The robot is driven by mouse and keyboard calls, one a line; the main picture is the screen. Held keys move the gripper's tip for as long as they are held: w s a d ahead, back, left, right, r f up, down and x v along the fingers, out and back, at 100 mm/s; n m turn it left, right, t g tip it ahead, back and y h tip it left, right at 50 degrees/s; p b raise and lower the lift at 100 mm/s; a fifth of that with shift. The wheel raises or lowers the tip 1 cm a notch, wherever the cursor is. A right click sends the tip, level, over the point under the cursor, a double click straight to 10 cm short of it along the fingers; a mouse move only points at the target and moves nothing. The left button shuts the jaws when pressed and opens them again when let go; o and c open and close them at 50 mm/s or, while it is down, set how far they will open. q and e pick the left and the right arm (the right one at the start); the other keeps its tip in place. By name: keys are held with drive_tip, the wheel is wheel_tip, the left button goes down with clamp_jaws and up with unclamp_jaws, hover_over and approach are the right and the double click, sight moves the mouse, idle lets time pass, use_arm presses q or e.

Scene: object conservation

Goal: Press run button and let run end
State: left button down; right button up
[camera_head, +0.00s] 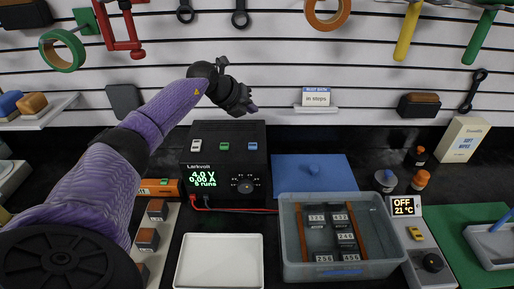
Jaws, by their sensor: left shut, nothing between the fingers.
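A black power supply (223,165) marked Lärkvolt stands at the back centre-left. Its green display (203,179) reads 4.0 V, 0.00 A, 5 runs. A white key (196,143), a green key (224,146) and a blue key (252,146) sit along its upper front; I cannot read which is the run button. A dial (245,185) is at its lower right. My left gripper (252,107) is shut and empty, raised above and behind the supply, apart from it. My right gripper is not in view.
A clear tank (290,235) holds several numbered blocks. A white tray (220,262) lies left of it. A unit with a display (403,206) reading OFF, 21 °C stands right. Red and black wires leave the supply. Tools hang on the slatted wall.

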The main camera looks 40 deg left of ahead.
sight(251, 147)
use_arm(q)
wheel_tip(251, 147, down, 9)
drive_tip(key=b, duration=0.7)
drive_tip(key=shift+r+b, duration=0.2)
drive_tip(key=shift+b, duration=0.2)
drive_tip(key=shift+f, duration=0.15)
idle(1.4)
drive_tip(key=shift+f, duration=0.4)
